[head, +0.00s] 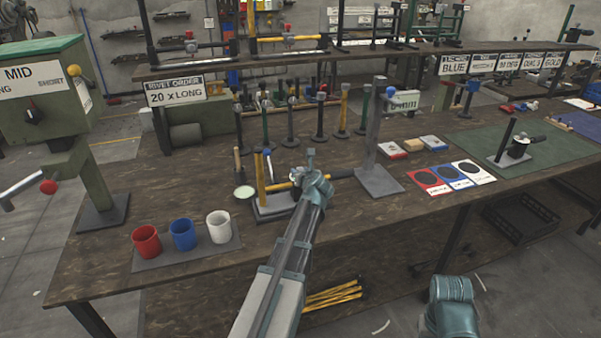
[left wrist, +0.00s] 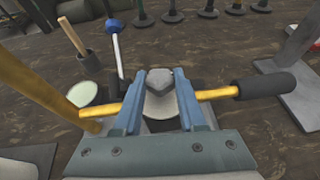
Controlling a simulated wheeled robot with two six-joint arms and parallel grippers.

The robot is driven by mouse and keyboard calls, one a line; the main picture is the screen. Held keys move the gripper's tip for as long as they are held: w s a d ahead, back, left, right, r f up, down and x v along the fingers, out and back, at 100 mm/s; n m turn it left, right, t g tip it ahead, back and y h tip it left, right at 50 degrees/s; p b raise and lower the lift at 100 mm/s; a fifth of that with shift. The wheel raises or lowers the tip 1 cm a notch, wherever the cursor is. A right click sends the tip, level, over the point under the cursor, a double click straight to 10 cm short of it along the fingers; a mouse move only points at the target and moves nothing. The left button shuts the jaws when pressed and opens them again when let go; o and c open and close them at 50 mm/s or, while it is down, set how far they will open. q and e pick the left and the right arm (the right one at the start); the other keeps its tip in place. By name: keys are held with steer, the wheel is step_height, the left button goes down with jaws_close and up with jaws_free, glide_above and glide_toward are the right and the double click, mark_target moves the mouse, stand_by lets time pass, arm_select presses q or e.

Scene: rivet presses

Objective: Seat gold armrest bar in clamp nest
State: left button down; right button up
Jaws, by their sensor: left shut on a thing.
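My left gripper (head: 312,180) is shut on the gold armrest bar (head: 283,187), at the clamp fixture near the bench's front edge. The bar lies crosswise through the fingers in the left wrist view (left wrist: 215,94), with its black grip (left wrist: 265,86) to the right. The fixture has a dark base plate (head: 272,213) and an upright gold post (head: 260,180). A lever with a blue knob (left wrist: 113,26) stands behind the bar. A grey block (left wrist: 160,80) shows between the fingers. My fingers hide the contact there, so I cannot tell whether the bar touches the nest.
Red (head: 146,241), blue (head: 183,234) and white (head: 219,226) cups stand at left. A grey stand (head: 378,180) is close right of the bar's grip. Several upright posts (head: 320,120) stand behind. A green press (head: 45,95) is far left. Part of my right arm shows at lower right.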

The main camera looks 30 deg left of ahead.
arm_select(q)
steer(key=shift+f+b, duration=0.45)
steer(key=shift+f, duration=0.1)
steer(key=shift+c, duration=2)
jaws_free()
steer(key=p+v, duration=0.5)
steer(key=v, duration=0.9)
